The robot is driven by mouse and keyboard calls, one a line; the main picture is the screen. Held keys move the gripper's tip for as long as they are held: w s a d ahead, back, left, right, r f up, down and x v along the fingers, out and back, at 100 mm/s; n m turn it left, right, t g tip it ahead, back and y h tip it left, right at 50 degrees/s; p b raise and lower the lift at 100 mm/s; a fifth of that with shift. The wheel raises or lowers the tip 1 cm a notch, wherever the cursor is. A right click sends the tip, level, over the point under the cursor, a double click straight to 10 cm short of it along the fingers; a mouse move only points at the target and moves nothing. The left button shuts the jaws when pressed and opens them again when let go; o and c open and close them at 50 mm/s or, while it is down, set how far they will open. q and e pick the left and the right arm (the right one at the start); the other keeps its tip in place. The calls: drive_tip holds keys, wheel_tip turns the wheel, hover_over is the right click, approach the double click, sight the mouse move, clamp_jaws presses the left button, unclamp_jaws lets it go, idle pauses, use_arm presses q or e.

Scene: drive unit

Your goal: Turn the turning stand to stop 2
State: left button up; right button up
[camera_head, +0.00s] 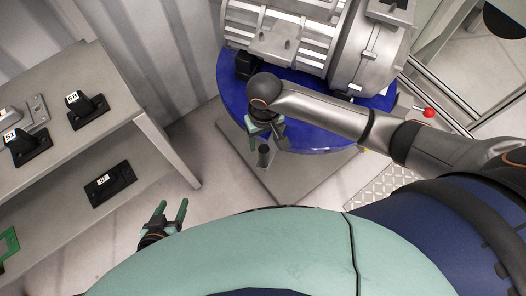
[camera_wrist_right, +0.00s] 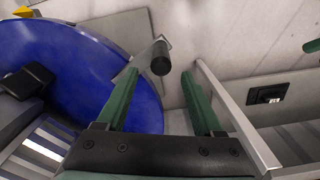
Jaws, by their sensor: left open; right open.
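The turning stand is a blue round disc (camera_head: 235,98) on a grey base plate (camera_head: 240,158), with a large grey drive unit (camera_head: 345,50) on top. The disc also fills the left of the right wrist view (camera_wrist_right: 85,70). A dark upright peg (camera_head: 263,157) stands at its near edge; in the right wrist view a black cylindrical knob (camera_wrist_right: 160,58) on a metal bracket appears between the fingertips. My right gripper (camera_head: 262,132) is open over the disc's near edge, its fingers apart from the knob. My left gripper (camera_head: 172,208) is open and empty, low over the floor, away from the stand.
A grey shelf table (camera_head: 85,62) at the left holds black labelled holders (camera_head: 88,108), with another holder (camera_head: 110,183) on its lower shelf. A red knob (camera_head: 429,113) sits right of the disc. A yellow pointer (camera_wrist_right: 22,12) shows in the right wrist view. Floor between shelf and stand is clear.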

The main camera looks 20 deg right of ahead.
sight(264, 156)
wheel_tip(264, 156, down, 10)
drive_tip(key=shift+a+f+b, duration=0.1)
drive_tip(key=shift+f+b, duration=0.15)
drive_tip(key=shift+b, duration=0.8)
clamp_jaws()
idle(0.7)
